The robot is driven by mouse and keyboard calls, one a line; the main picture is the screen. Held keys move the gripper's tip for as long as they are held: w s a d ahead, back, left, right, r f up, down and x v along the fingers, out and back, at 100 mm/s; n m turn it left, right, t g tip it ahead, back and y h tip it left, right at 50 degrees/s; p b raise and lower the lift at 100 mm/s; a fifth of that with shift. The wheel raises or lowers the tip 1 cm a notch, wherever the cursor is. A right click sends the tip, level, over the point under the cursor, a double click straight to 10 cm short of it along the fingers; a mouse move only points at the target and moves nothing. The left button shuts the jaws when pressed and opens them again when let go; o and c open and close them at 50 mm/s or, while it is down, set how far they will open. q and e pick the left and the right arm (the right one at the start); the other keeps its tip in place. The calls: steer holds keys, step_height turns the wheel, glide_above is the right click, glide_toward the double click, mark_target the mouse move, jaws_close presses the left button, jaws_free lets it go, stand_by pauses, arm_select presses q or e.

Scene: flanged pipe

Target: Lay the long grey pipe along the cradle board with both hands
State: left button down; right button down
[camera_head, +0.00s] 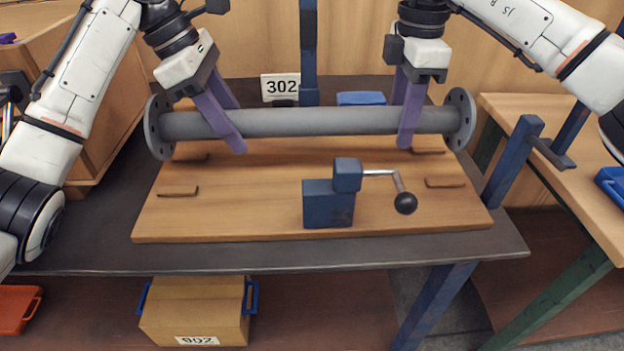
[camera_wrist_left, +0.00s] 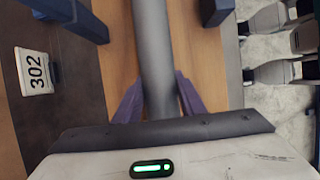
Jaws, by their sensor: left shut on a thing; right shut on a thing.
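The long grey pipe (camera_head: 310,122) has a round flange at each end and lies crosswise over the back part of the wooden cradle board (camera_head: 250,222). My left gripper (camera_head: 232,122) is shut on the pipe near its left flange. My right gripper (camera_head: 407,122) is shut on the pipe near its right flange. The left wrist view shows the grey pipe (camera_wrist_left: 153,60) between the purple fingers of my left gripper (camera_wrist_left: 158,100). The pipe looks level and above the board; the exact gap is hard to tell.
A blue clamp block (camera_head: 328,203) with a black-knobbed crank (camera_head: 404,203) stands at the board's front middle. A 302 sign (camera_head: 281,87), a blue post (camera_head: 309,50) and a blue box (camera_head: 361,99) stand behind the pipe.

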arm_select(q)
steer(key=shift+r, duration=0.2)
arm_select(e)
steer(key=shift+r, duration=0.15)
arm_select(q)
steer(key=shift+f, duration=0.2)
